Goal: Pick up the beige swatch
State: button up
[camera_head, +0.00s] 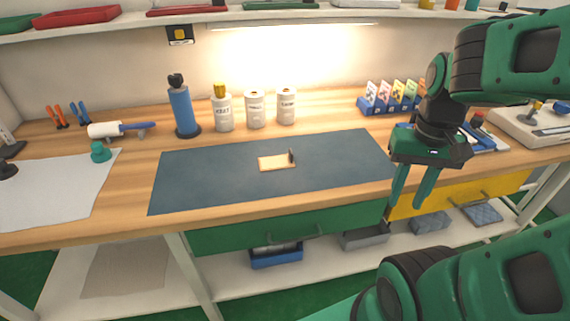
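A small flat beige rectangle (272,163), which looks like the beige swatch, lies on the dark blue-grey mat (205,185) in the middle of the workbench. A small dark upright piece stands at its right end; I cannot tell what it is. My gripper (409,203) is to the right of the swatch, near the front edge of the bench, and points down. Its two green fingers are apart with nothing visible between them.
A blue bottle (183,110) and several white containers (255,109) stand behind the mat. A blue rack of coloured cards (382,103) stands at the back right. A roller (104,130) and a white sheet (52,195) are on the left. The mat around the swatch is clear.

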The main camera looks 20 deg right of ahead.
aim_at(284, 162)
jog(key=z, duration=1.6)
jog(key=k, duration=0.85)
jog(key=u, duration=0.8)
jog(key=i, duration=1)
jog(key=z, duration=0.05)
